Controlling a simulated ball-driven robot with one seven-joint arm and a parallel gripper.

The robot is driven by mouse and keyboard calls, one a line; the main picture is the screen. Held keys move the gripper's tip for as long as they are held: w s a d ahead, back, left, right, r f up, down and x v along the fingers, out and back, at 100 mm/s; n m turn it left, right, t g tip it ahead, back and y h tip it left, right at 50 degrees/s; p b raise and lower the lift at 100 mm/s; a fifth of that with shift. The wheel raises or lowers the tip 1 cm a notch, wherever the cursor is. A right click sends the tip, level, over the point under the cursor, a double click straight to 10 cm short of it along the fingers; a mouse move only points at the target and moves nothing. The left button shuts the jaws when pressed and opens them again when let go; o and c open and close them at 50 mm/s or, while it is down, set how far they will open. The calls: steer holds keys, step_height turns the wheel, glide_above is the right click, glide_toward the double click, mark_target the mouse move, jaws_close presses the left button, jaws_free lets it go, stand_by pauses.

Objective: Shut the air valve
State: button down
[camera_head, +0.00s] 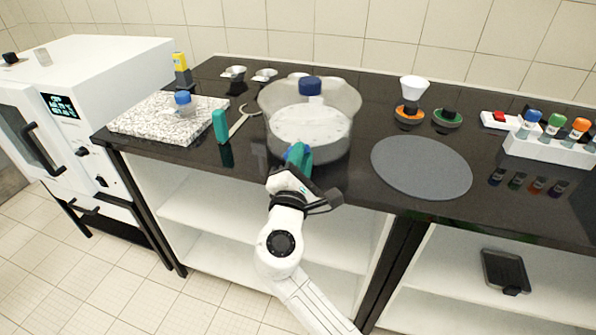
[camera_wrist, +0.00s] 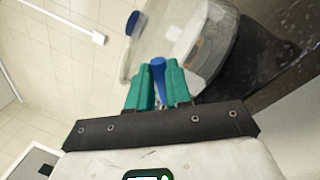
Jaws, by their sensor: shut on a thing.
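A large clear round glass vessel (camera_head: 310,115) with a blue knob (camera_head: 311,86) on its lid stands near the front of the black bench. My gripper (camera_head: 299,152) is at the front side of the vessel. In the wrist view its two teal fingers (camera_wrist: 157,68) are closed around a narrow blue handle (camera_wrist: 158,78), which appears to be the air valve's. The handle lies between the fingers next to the vessel's wall (camera_wrist: 212,45). How far the valve is turned cannot be told.
A grey round mat (camera_head: 421,166) lies right of the vessel. A teal-handled tool (camera_head: 221,126) and a speckled slab (camera_head: 168,118) with a blue-capped jar (camera_head: 184,101) are left. A white rack (camera_head: 548,149) of capped bottles stands far right. Open shelves lie below.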

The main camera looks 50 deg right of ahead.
steer(key=m+b, duration=0.3)
steer(key=f+m+g+h+b, duration=0.1)
steer(key=m+b, duration=0.1)
steer(key=b, duration=0.1)
steer(key=f+m+g+b, duration=0.1)
steer(key=m+b, duration=0.2)
steer(key=shift+s+d+f+m+b, duration=0.1)
steer(key=shift+s+f+m+b, duration=0.15)
steer(key=shift+m+b, duration=0.1)
steer(key=c, duration=1.1)
jaws_free()
steer(key=shift+o, duration=0.2)
steer(key=v, duration=1.1)
steer(key=shift+w, duration=0.15)
steer(key=shift+d+f, duration=0.15)
steer(key=shift+f, duration=0.05)
